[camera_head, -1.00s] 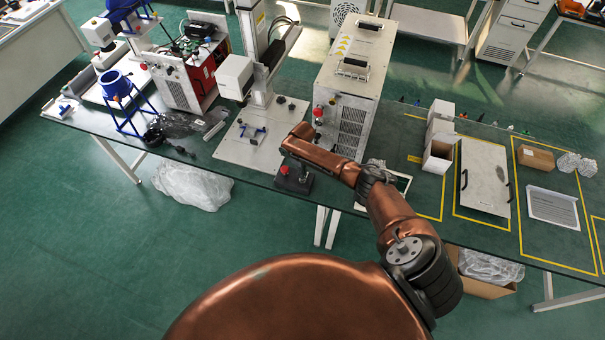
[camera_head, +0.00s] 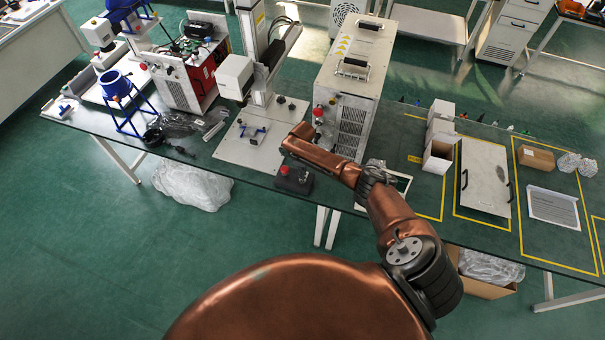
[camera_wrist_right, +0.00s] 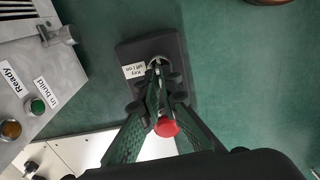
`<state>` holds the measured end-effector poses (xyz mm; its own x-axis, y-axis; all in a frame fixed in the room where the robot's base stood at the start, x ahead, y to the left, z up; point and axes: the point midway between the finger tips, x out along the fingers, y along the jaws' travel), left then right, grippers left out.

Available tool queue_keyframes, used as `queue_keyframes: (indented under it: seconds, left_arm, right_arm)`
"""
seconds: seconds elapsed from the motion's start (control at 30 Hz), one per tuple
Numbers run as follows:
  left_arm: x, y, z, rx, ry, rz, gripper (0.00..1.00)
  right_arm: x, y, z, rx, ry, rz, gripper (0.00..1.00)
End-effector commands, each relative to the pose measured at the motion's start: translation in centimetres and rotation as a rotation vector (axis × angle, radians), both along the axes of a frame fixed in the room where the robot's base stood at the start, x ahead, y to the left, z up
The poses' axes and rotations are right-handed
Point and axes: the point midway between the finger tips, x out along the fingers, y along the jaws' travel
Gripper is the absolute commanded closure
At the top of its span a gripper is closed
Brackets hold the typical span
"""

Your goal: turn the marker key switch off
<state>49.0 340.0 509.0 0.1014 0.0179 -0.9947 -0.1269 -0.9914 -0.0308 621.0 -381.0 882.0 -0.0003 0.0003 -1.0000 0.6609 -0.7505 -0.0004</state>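The marker key switch is a small dark box (camera_head: 293,181) with a red button at the table's front edge. In the right wrist view the box (camera_wrist_right: 135,52) carries a "Key off | on" label (camera_wrist_right: 134,71) and a round silver key lock (camera_wrist_right: 160,64). The red button (camera_wrist_right: 166,127) shows between my fingers. My right gripper (camera_wrist_right: 158,72) points down at the lock, its fingertips drawn together at the key. The fingers cover most of the key, so its angle is hard to tell. My left gripper is not in view.
A marking machine's white base plate (camera_head: 236,154) lies left of the box. A grey cabinet (camera_head: 352,80) with buttons stands behind it. In the wrist view its panel (camera_wrist_right: 40,75) has "Ready" and "In build" lights. Boxes and a grey panel (camera_head: 484,178) lie right.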

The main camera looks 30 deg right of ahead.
Motion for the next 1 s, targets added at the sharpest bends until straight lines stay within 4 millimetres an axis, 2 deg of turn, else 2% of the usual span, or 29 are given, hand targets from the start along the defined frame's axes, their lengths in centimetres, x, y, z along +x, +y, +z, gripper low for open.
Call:
queue_keyframes:
  seconds: [0.07, 0.1, 0.37, 0.67, 0.87, 1.0]
  left_arm:
    - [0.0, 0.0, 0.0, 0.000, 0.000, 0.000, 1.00]
    - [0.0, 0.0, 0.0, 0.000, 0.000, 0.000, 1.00]
    - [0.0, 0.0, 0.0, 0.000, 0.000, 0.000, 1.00]
    - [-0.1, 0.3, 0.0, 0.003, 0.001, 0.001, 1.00]
    - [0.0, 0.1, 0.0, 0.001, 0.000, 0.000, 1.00]
    - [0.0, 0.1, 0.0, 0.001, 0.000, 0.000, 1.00]
  right_arm:
    - [0.0, -0.1, 0.0, -0.001, 0.000, 0.001, 1.00]
    - [0.0, -0.1, 0.0, -0.001, 0.000, 0.000, 0.95]
    - [0.0, -0.1, 0.0, -0.001, 0.000, 0.000, 0.78]
    - [0.0, 0.0, 0.2, -0.001, -0.001, 0.000, 0.78]
    - [0.1, -0.1, 2.7, 0.000, -0.003, 0.001, 0.78]
    - [0.1, -0.1, 5.8, -0.001, -0.003, 0.001, 0.78]
